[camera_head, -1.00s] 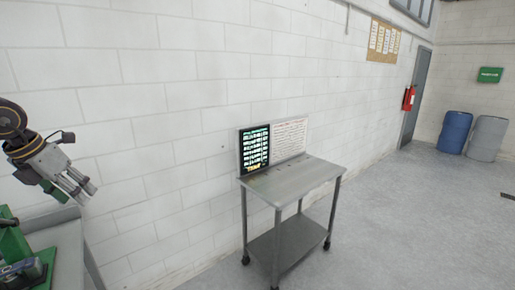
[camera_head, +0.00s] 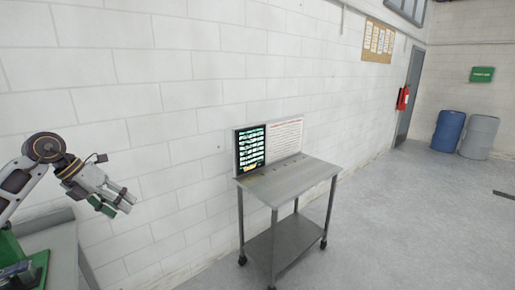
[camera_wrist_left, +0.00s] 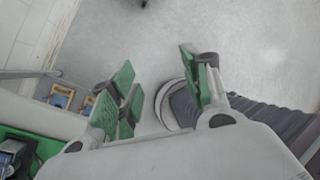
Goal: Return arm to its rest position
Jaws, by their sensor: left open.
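My left gripper (camera_head: 118,200) shows at the left of the head view, in front of the white wall and to the right above a grey bench. Its fingers point down and to the right, and it holds nothing. In the left wrist view its green-padded fingers (camera_wrist_left: 165,95) are spread apart. Bare floor and part of my own body show beyond them. My right gripper is in neither view.
A grey bench (camera_head: 62,245) with green equipment (camera_head: 38,262) stands at lower left. A wheeled metal cart (camera_head: 290,180) with a screen (camera_head: 251,148) stands by the wall. Barrels (camera_head: 448,132) and a fire extinguisher (camera_head: 402,98) are far right. Floor right of the cart is clear.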

